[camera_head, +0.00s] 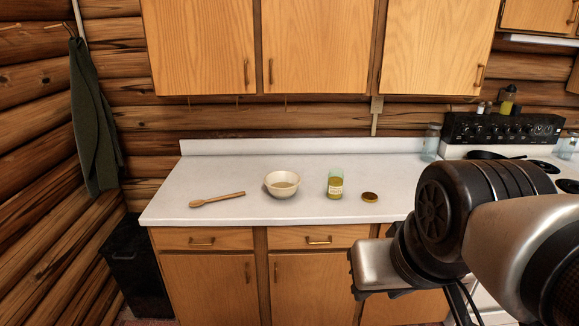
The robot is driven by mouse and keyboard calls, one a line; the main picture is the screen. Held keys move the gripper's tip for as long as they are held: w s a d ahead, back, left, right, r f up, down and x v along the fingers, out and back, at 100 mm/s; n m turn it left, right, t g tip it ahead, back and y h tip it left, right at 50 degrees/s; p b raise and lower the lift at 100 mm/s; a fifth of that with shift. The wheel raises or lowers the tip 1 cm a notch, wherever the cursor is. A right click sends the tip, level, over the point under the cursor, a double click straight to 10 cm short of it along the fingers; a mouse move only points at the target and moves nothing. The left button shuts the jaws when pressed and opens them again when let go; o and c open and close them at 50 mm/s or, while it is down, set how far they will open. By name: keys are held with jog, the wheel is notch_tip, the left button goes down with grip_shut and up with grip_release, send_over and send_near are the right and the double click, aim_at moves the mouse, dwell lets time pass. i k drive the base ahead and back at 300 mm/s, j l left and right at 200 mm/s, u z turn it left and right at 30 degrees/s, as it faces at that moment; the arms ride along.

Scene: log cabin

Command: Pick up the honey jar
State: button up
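The honey jar (335,185) stands upright on the white counter, right of a cream bowl. It is a small jar with yellow-amber contents, a pale label and a greenish clear upper part. A small round brown-topped lid or dish (370,197) lies just to its right. My arm reaches in from the right, in front of the counter and stove. My gripper's fingers cannot be made out, so I cannot tell if it is open or shut.
The cream bowl (282,184) and a wooden spoon (217,199) lie left of the jar on the counter (230,170). Wooden cabinets (317,45) hang above. A glass jar (431,142) stands at the back right beside the stove (505,130). A dark bin (136,265) stands at the left.

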aim_at(335, 176)
jog(key=i+l, duration=0.15)
jog(key=i, duration=0.5)
jog(key=i+l, duration=0.2)
jog(key=i, duration=0.45)
jog(key=i+l, duration=0.15)
jog(key=i, duration=0.45)
